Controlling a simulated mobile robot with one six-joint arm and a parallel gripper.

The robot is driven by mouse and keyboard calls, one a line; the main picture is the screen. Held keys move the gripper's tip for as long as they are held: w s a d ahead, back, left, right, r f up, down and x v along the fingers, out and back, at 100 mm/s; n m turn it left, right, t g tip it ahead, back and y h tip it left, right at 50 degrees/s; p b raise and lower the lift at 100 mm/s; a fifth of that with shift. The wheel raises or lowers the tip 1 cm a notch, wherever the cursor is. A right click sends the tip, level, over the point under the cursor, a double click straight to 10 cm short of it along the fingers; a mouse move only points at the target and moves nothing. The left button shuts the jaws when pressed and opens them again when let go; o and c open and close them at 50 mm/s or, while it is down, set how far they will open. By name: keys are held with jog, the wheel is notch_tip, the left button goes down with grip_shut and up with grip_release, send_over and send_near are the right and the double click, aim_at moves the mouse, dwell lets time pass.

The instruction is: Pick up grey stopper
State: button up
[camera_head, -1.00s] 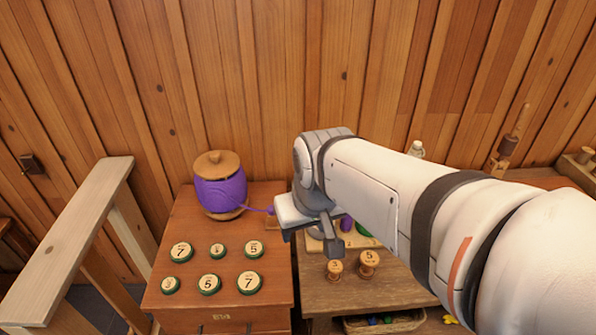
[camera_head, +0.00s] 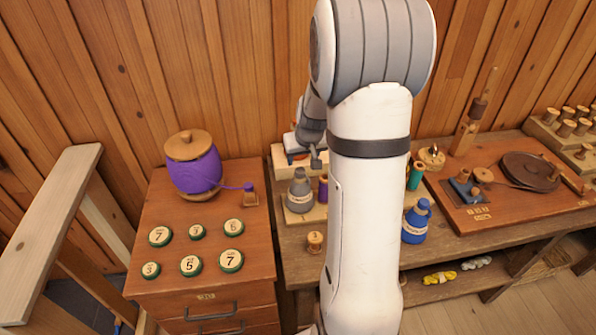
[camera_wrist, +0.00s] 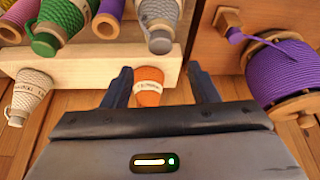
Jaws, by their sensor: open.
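The grey stopper (camera_head: 299,173) sits on top of a grey thread cone (camera_head: 300,195) that stands on the bench, left of my arm in the head view. In the wrist view the grey stopper (camera_wrist: 160,41) is at the top centre, on the end of the grey cone (camera_wrist: 158,12). My gripper (camera_wrist: 160,84) is open, its dark fingers apart. In the wrist view an orange cone (camera_wrist: 148,92) with a pale label shows between the fingers, apparently beyond them. In the head view my gripper is partly hidden by my arm, behind and above the grey cone.
A purple thread drum (camera_head: 195,172) stands on the left cabinet (camera_head: 210,285), its thread running to a small spool. A purple spool (camera_head: 323,189) stands beside the grey cone. A blue bottle-shaped cone (camera_head: 416,222) is right of my arm. A pale wooden rack (camera_wrist: 80,78) borders the gripper's view.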

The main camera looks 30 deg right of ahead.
aim_at(300, 170)
jog(key=x, duration=0.3)
jog(key=p+x, duration=0.1)
jog(key=x, duration=0.1)
jog(key=shift+s+a+f, duration=0.15)
jog(key=shift+s+f, duration=0.1)
jog(key=shift+f, duration=0.2)
jog(key=c, duration=1)
